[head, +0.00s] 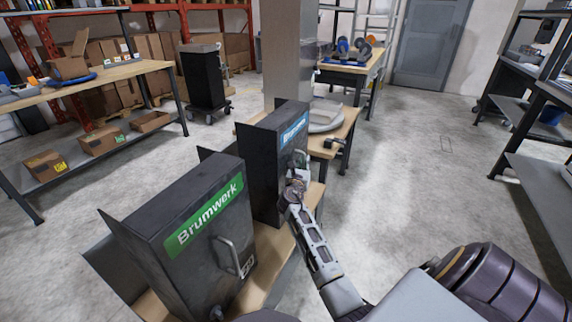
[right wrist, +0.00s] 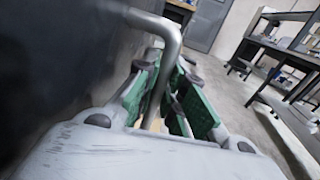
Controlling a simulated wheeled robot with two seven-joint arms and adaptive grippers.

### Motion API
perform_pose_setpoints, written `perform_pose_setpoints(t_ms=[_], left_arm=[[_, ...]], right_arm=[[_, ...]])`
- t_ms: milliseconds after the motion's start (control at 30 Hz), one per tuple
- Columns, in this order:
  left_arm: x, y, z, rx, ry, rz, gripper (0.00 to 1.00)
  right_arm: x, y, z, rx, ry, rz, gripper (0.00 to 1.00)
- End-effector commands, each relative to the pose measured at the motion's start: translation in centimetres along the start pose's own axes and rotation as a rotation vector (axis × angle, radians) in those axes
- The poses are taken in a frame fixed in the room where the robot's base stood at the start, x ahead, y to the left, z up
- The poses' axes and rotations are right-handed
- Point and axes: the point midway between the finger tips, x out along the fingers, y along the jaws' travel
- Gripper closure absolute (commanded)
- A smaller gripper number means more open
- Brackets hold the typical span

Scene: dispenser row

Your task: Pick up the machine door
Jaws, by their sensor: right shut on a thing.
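Two dark dispenser machines stand in a row on a wooden bench. The near machine (head: 190,240) has a green Brumwerk label and a bent metal handle (head: 233,257) on its door. The far machine (head: 272,165) has a blue label. My right gripper (head: 299,165) is at the front of the far machine, at its door handle. In the right wrist view, the green-padded fingers (right wrist: 170,103) are shut on the grey metal door handle (right wrist: 165,45), beside the dark door face (right wrist: 55,55). My left gripper is not in view.
The wooden bench (head: 265,262) runs under the machines. A grey pillar (head: 289,55) stands behind the far machine. A table with boxes (head: 95,76) is at the left, and dark shelving (head: 540,110) at the right. The floor (head: 425,165) between bench and shelving is clear.

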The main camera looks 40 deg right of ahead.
Motion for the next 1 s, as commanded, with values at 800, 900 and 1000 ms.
perform_pose_setpoints(t_ms=[800,900,1000], left_arm=[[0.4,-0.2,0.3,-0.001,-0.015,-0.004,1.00],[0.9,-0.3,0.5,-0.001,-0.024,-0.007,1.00],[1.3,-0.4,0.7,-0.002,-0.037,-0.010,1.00]], right_arm=[[0.1,0.0,2.0,0.006,-0.007,0.001,1.00],[0.1,0.0,2.9,0.005,-0.008,0.001,1.00],[0.1,0.1,3.9,0.006,-0.007,0.001,1.00]])
